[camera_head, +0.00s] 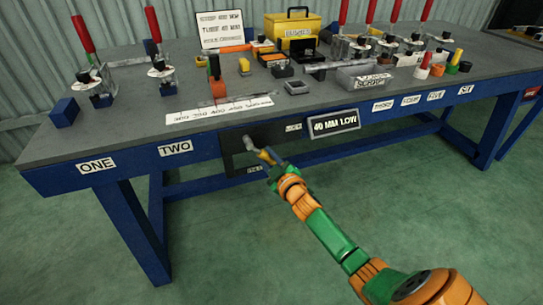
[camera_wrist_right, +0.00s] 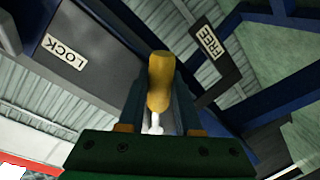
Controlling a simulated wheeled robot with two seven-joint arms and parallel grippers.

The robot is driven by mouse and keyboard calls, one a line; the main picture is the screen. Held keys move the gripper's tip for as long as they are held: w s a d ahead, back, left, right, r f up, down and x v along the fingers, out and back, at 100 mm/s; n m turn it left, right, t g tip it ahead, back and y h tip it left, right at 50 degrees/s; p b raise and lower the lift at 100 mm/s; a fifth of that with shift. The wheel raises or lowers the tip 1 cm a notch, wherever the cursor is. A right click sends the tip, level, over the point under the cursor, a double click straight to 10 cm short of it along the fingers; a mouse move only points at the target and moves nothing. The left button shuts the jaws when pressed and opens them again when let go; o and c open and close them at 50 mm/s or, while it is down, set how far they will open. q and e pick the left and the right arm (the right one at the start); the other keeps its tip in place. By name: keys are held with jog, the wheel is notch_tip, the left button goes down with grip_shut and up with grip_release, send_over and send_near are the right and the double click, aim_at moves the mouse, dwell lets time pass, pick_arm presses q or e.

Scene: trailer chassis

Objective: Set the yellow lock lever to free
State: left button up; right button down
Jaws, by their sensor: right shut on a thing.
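The yellow lock lever (camera_wrist_right: 160,82) stands between the two fingers of my right gripper (camera_wrist_right: 159,108), which is shut on its handle. In the head view, my right gripper (camera_head: 267,158) is at the dark panel (camera_head: 232,148) on the bench's front edge. There the lever's grey pivot end (camera_head: 249,143) shows just left of the gripper. In the wrist view, the LOCK label (camera_wrist_right: 65,52) is left of the lever and the FREE label (camera_wrist_right: 210,42) is right of it. The lever points between the two labels. My left gripper is out of view.
The bench (camera_head: 130,127) carries several red-handled clamps, a yellow box (camera_head: 292,27) and a white sign (camera_head: 222,31) on top. A "40 MM LOW" sign (camera_head: 333,123) hangs on the front edge right of the panel. The green floor before the bench is clear.

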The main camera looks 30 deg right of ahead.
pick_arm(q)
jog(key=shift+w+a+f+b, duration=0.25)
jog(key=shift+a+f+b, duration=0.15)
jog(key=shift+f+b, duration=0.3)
pick_arm(e)
jog(key=a+m, duration=0.1)
jog(key=m, duration=0.1)
jog(key=a+f+m, duration=0.1)
jog(key=a+m+t, duration=0.1)
jog(key=m, duration=0.1)
jog(key=shift+w+a+f+m, duration=0.2)
jog(key=shift+w+f+m, duration=0.1)
jog(key=shift+w+f, duration=0.1)
jog(key=c, duration=0.6)
grip_release()
jog(key=shift+a, duration=0.1)
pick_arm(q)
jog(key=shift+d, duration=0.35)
